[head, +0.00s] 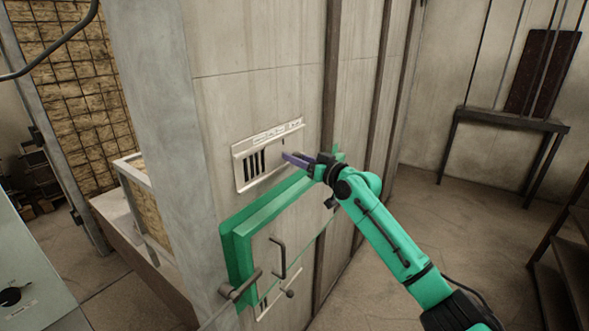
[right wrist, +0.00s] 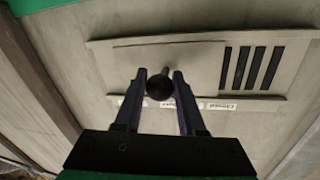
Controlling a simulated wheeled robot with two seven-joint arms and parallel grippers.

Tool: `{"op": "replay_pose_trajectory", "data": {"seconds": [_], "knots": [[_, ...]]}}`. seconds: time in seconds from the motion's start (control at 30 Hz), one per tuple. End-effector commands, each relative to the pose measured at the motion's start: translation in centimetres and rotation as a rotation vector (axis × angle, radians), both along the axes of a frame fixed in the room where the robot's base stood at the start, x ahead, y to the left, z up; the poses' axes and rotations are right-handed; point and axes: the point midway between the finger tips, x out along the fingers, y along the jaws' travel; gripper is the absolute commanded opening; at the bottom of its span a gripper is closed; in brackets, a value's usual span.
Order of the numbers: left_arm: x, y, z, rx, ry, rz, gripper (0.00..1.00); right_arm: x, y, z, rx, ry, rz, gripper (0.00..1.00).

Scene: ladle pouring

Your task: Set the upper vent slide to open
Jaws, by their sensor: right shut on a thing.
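The upper vent (head: 248,184) is a pale metal panel on the concrete wall, just above a green-framed door. Its left part shows several dark open slots; a plain slide plate (right wrist: 125,58) covers the rest. In the right wrist view the vent appears upside down, with the slots (right wrist: 252,68) at the right. My right gripper (head: 286,156) reaches the right part of the vent. In the right wrist view its two dark fingers (right wrist: 158,76) are shut on the slide's round dark knob (right wrist: 160,87). The knob is hidden in the head view. My left gripper is not in view.
Below the vent is the green door frame (head: 238,262) with a bent metal handle (head: 279,258). A lower vent (head: 265,306) with its own knob (head: 290,293) sits beneath. Label strips (head: 270,134) run along the upper vent's top. Open floor lies to the right.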

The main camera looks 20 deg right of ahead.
Motion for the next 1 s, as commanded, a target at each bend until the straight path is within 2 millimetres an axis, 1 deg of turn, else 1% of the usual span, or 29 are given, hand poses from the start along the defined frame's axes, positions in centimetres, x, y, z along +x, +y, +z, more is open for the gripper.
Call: {"op": "replay_pose_trajectory", "data": {"seconds": [0.03,0.17,0.2,0.27,0.3,0.57,0.67,0.77,0.87,1.0], "knots": [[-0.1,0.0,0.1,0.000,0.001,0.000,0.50,0.1,-0.7,0.1,-0.002,0.000,-0.013,0.00],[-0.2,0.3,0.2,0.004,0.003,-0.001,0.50,0.1,-0.7,0.2,-0.003,-0.001,-0.013,0.00],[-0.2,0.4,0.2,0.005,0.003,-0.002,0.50,0.1,-0.7,0.2,-0.002,-0.002,-0.013,0.43],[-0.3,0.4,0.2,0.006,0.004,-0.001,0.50,0.1,-0.7,0.2,-0.002,-0.002,-0.013,0.66],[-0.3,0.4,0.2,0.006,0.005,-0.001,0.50,0.1,-0.6,0.2,-0.002,-0.002,-0.012,0.69],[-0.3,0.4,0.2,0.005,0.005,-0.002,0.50,0.0,-0.5,0.1,-0.002,0.000,-0.010,0.69],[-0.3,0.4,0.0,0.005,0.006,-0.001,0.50,-0.3,-0.7,0.0,-0.003,-0.001,-0.009,0.69],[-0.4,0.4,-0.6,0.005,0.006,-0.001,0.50,-1.2,-1.3,-0.3,-0.005,0.000,-0.011,0.69],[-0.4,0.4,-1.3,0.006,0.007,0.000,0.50,-2.8,-2.0,-0.4,-0.006,0.000,-0.010,0.69],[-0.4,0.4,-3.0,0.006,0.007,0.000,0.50,-5.8,-3.9,-0.7,-0.008,0.000,-0.012,0.69]]}}
